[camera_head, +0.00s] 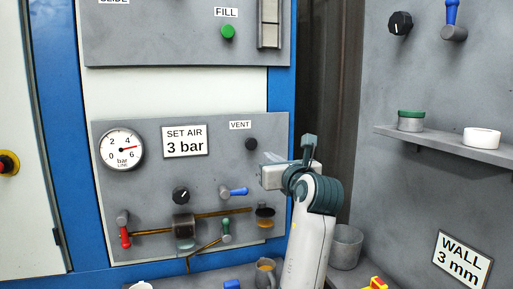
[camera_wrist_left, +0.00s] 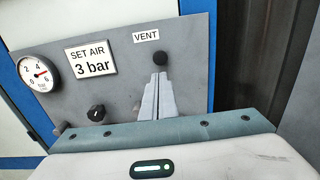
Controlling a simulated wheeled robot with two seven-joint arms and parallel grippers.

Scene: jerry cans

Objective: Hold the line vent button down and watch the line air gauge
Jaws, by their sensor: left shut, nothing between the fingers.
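The black line vent button (camera_head: 251,144) sits on the lower grey panel, right under the VENT label (camera_head: 240,125). It also shows in the left wrist view (camera_wrist_left: 160,58). My left gripper (camera_head: 271,157) is shut and empty. Its fingertips (camera_wrist_left: 159,76) appear just below the button in the wrist view; whether they touch it I cannot tell. The round white line air gauge (camera_head: 122,149) is at the panel's left, also seen in the wrist view (camera_wrist_left: 39,73). Its red needle points right, between 4 and 6. My right gripper is not in view.
A SET AIR 3 bar sign (camera_head: 184,141) is beside the gauge. Below are a black knob (camera_head: 181,195), a blue-handled valve (camera_head: 234,191), red (camera_head: 124,236) and green (camera_head: 226,230) handles. A shelf (camera_head: 440,142) is on the right wall.

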